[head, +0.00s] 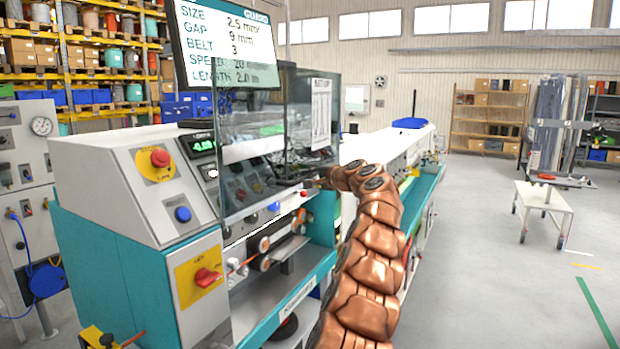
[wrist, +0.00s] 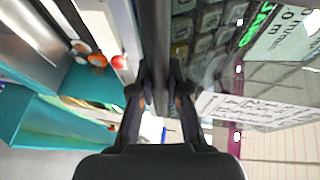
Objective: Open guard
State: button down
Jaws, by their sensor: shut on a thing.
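The guard (head: 245,150) is a set of clear panels with dark edges on the front of the teal and white machine. Its lower edge hangs above the rollers; I cannot tell how far it is raised. My copper-coloured arm reaches to the guard's lower right corner, where my gripper (head: 322,183) is small and partly hidden. In the wrist view my gripper (wrist: 160,98) is shut on a dark bar (wrist: 155,45), which looks like the guard's handle or edge bar. The bar runs between the two fingers towards the top of the picture.
A screen (head: 225,45) stands above the guard. A control box with a red button (head: 160,158) and a red switch (head: 205,277) is at the left. Rollers (head: 264,243) sit below the guard. The floor (head: 490,260) at the right is clear up to a white cart (head: 543,200).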

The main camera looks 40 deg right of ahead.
jog(key=c, duration=1.1)
grip_release()
jog(key=shift+c, duration=0.2)
jog(key=shift+s+r, duration=0.25)
jog(key=shift+s, duration=0.95)
jog(key=shift+s+r, duration=0.25)
jog(key=shift+s, duration=0.9)
jog(key=shift+s+a, duration=0.15)
jog(key=shift+s, duration=0.45)
jog(key=shift+s+r, duration=0.15)
jog(key=shift+s, duration=0.8)
jog(key=shift+s+r, duration=0.2)
jog(key=shift+s, duration=0.8)
jog(key=shift+s+r, duration=0.15)
jog(key=shift+s, duration=0.8)
